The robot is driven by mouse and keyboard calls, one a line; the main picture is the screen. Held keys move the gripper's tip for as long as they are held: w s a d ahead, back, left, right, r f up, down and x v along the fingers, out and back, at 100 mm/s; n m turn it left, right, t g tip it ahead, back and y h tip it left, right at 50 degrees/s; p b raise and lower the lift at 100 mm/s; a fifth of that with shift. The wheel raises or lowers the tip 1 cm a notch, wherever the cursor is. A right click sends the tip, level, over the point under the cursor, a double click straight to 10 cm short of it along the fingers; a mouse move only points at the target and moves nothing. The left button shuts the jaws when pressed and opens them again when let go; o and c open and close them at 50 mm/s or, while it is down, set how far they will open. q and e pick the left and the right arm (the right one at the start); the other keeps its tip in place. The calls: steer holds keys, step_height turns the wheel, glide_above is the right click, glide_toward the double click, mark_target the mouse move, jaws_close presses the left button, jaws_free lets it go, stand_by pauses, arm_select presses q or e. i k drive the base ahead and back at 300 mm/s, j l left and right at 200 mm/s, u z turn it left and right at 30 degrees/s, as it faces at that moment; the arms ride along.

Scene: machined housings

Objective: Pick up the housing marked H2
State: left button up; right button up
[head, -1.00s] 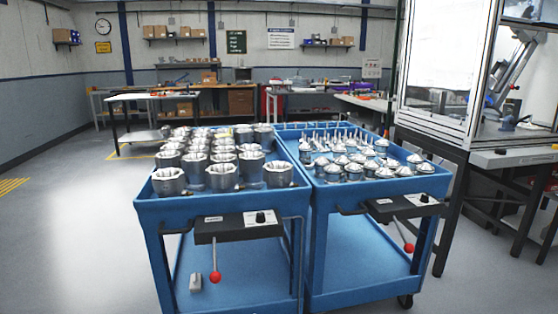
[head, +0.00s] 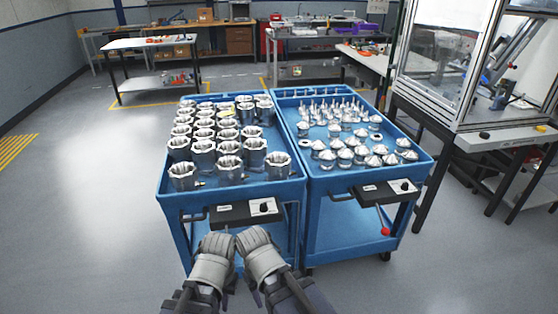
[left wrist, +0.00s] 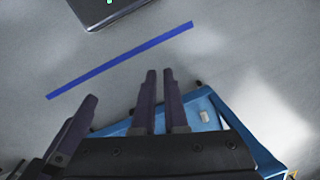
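Several silver machined housings (head: 229,167) with open scalloped tops stand in rows on the blue left cart (head: 170,210). Small yellowish marks show on a few, but no H2 marking can be read. In the head view my left gripper (head: 214,243) and right gripper (head: 256,241) are side by side at the left cart's front edge, apart from the housings; their fingers are mostly hidden there. In the left wrist view the left gripper's dark fingers (left wrist: 160,85) stand a narrow gap apart with nothing between them. A finger (left wrist: 75,125) of my other gripper shows at left.
A second blue cart (head: 425,160) close on the right holds several cone-topped parts (head: 353,152) and upright pins. Black control boxes (head: 245,212) jut from the carts' fronts. A glass-walled machine (head: 450,60) stands at right. Floor left of the carts is clear.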

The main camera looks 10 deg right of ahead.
mark_target(278, 165)
steer(key=i+l+u, duration=0.1)
steer(key=l, duration=0.45)
steer(key=i+l+u, duration=0.15)
steer(key=i+l, duration=0.15)
steer(key=l, duration=0.25)
steer(key=i+l+u, duration=0.1)
steer(key=l, duration=0.45)
steer(key=i+l+u, duration=0.15)
steer(key=l, duration=0.4)
steer(key=i+l+u, duration=0.1)
steer(key=l, duration=0.5)
steer(key=i+l+u, duration=0.15)
steer(key=l, duration=0.45)
